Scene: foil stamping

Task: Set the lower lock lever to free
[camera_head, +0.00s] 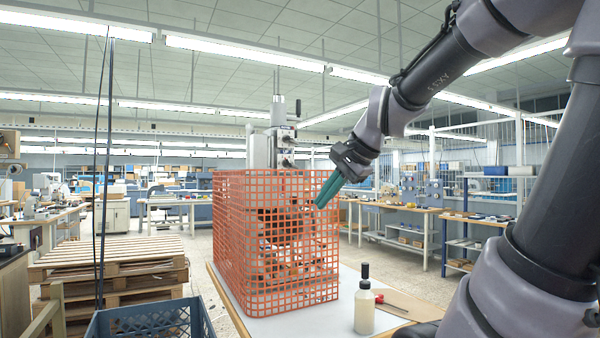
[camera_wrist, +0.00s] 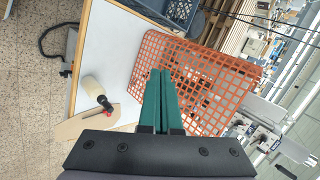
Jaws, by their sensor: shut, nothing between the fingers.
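A grey press-like machine (camera_head: 262,150) stands on the bench, its lower part inside an orange mesh guard (camera_head: 276,238). Two small dark-knobbed fittings show on its column above the guard. The lower fitting (camera_head: 287,162) may be the lower lock lever, but it is too small to tell or to read its setting. My gripper (camera_head: 321,203) has green fingers, shut and empty, pointing down and left by the guard's upper right corner. In the wrist view the closed fingers (camera_wrist: 160,74) lie in front of the orange mesh (camera_wrist: 190,85); contact cannot be told. Machine parts show at the lower right.
The white bench top (camera_head: 345,285) holds a cream bottle (camera_head: 365,310) with a black cap, and a tan board (camera_head: 398,306) with a red-handled tool. A blue crate (camera_head: 150,320) and stacked pallets (camera_head: 110,265) are at left.

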